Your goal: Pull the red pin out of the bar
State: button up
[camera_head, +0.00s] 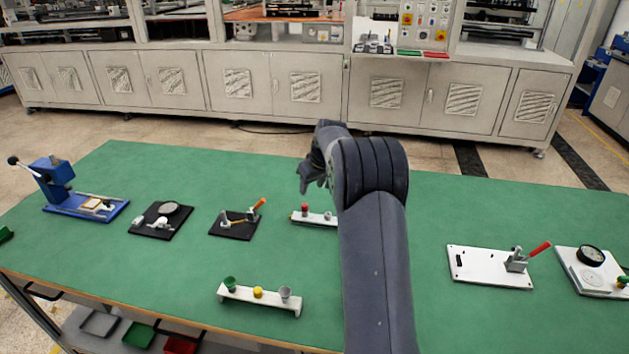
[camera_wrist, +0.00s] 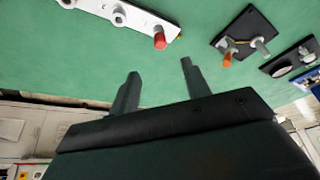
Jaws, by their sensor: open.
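The red pin (camera_head: 305,207) stands at the left end of a white bar (camera_head: 318,219) on the green table, partly hidden behind my arm. In the wrist view the red pin (camera_wrist: 160,41) sits at the near end of the white bar (camera_wrist: 133,14), which also carries grey pins. My gripper (camera_head: 309,178) is open above and near the red pin. In the wrist view my two fingers (camera_wrist: 160,70) are apart with nothing between them. The pin lies just beyond the gap between the fingertips.
A second white bar (camera_head: 244,294) with green, yellow and grey pins stands at the front. A black plate with an orange-handled clamp (camera_head: 234,231) lies left of the red pin. A white plate with a red-handled clamp (camera_head: 480,268) is at right. Green table is clear between them.

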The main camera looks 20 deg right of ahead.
aim_at(305, 205)
jog(key=p+x, duration=0.1)
jog(key=x, duration=0.9)
jog(key=shift+a+f+p, duration=0.1)
jog(key=shift+f+p, duration=0.1)
jog(key=shift+p, duration=0.15)
grip_shut()
dwell(0.3)
